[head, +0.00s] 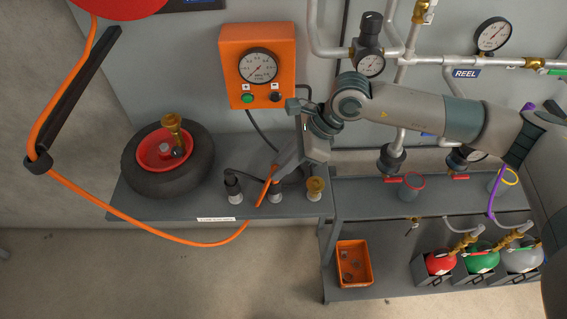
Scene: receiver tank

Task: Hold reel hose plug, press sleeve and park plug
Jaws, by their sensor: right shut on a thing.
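My right gripper (278,170) reaches in from the right with its fingers angled down and left over the grey bench. It is shut on the end of the orange hose (247,229), where the plug is; the fingers hide most of the plug. A dark holder (275,196) stands right below the fingers; I cannot tell whether the plug sits in it. A second dark holder (232,186) is to the left. A brass coupling (315,187) stands upright to the right. I cannot make out the sleeve to be pressed. My left gripper is not in view.
A tyre on a red rim (140,168) lies at the bench's left. An orange gauge box (284,66) is on the wall. The hose runs from the red reel (118,6) through a black guide arm (85,90). An orange bin (354,264) and several small tanks sit lower right.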

